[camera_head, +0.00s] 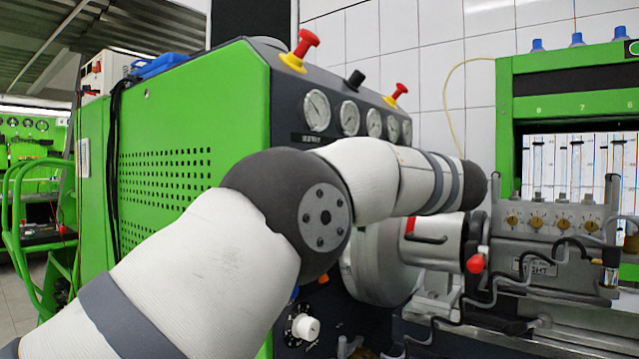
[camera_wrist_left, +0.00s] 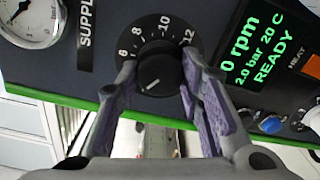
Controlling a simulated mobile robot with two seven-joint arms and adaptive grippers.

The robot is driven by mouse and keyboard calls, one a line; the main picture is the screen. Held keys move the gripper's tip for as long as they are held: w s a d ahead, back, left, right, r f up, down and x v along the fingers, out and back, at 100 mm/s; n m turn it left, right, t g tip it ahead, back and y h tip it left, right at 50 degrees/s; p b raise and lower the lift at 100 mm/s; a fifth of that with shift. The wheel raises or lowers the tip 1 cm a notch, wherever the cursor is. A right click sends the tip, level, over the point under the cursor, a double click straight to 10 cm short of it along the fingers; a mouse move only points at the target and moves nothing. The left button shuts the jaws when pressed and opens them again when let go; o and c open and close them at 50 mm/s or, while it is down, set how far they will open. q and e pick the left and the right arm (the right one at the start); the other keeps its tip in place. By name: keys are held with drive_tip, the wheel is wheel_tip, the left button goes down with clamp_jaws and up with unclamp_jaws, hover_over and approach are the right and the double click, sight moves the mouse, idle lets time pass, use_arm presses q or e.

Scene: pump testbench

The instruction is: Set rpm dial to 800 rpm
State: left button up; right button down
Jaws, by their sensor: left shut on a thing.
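In the left wrist view, the rpm dial (camera_wrist_left: 158,76) is a round black knob on a dark panel, with a scale showing 6, 8, 10 and 12 around it. A short white pointer line on the knob points to the lower left of the picture. My left gripper (camera_wrist_left: 157,79) is shut on the knob, with one finger on each side. The display (camera_wrist_left: 250,48) beside it reads 0 rpm, 2.0 bar, 20 C, READY. In the head view my left arm crosses the middle; its gripper and this dial are hidden. My right gripper is not in view.
A pressure gauge (camera_wrist_left: 31,18) and a SUPPLY label (camera_wrist_left: 86,30) lie left of the dial. A blue button (camera_wrist_left: 271,124) sits below the display. In the head view, a green cabinet (camera_head: 165,150) stands behind my arm, and a white knob (camera_head: 306,328) is below it.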

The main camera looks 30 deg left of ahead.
use_arm(q)
drive_tip(key=shift+w+m+g, duration=0.1)
drive_tip(key=shift+m+g, duration=0.2)
drive_tip(key=shift+m, duration=9.1)
drive_tip(key=o, duration=1.2)
drive_tip(key=shift+c, duration=0.2)
drive_tip(key=shift+r, duration=0.1)
drive_tip(key=d, duration=0.7)
drive_tip(key=shift+s+d, duration=0.25)
drive_tip(key=shift+d, duration=0.05)
